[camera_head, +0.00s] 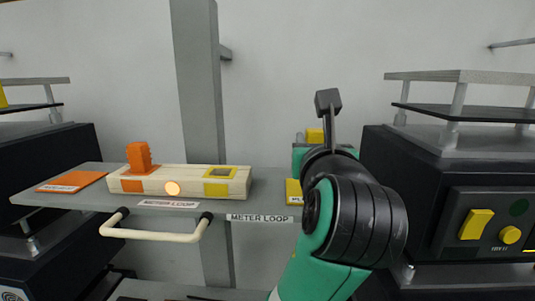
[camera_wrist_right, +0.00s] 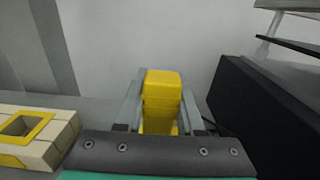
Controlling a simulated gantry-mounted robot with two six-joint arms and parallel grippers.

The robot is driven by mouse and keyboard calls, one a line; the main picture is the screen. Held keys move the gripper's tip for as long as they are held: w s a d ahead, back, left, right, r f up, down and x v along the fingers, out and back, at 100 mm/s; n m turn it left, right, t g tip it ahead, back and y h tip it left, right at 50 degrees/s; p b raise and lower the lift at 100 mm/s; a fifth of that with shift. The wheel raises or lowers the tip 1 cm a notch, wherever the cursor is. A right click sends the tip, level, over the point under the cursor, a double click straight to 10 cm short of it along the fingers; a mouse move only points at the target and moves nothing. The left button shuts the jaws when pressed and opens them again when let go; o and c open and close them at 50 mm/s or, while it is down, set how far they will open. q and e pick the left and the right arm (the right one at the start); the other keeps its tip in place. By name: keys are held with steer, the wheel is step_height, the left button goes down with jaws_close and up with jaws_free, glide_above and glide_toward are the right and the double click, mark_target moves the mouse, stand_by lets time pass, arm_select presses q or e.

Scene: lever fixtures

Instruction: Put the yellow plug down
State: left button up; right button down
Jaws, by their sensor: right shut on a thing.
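My right gripper (camera_wrist_right: 161,104) is shut on the yellow plug (camera_wrist_right: 162,86), which stands between the two grey fingers in the right wrist view. In the head view my green and black right arm hides most of the gripper, and only part of the yellow plug (camera_head: 315,135) shows above the shelf's right end. A yellow labelled pad (camera_head: 292,191) lies at that end, partly hidden by my arm. Whether the plug touches the pad is hidden. The pale block (camera_head: 150,186) has a yellow-framed socket (camera_head: 220,173), empty and dark inside. My left gripper is not in view.
An orange plug (camera_head: 139,157) stands in the block's left end, beside an orange pad (camera_head: 72,182). A cream handle (camera_head: 155,236) juts from the grey shelf's front (camera_head: 262,197). A black cabinet with yellow controls (camera_head: 477,224) stands close on the right.

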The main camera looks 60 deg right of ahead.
step_height(320, 180, down, 3)
steer(key=shift+f, duration=0.2)
steer(key=c, duration=0.5)
jaws_free()
steer(key=shift+r, duration=0.25)
steer(key=b+v, duration=0.2)
steer(key=v, duration=1)
steer(key=shift+b, duration=0.3)
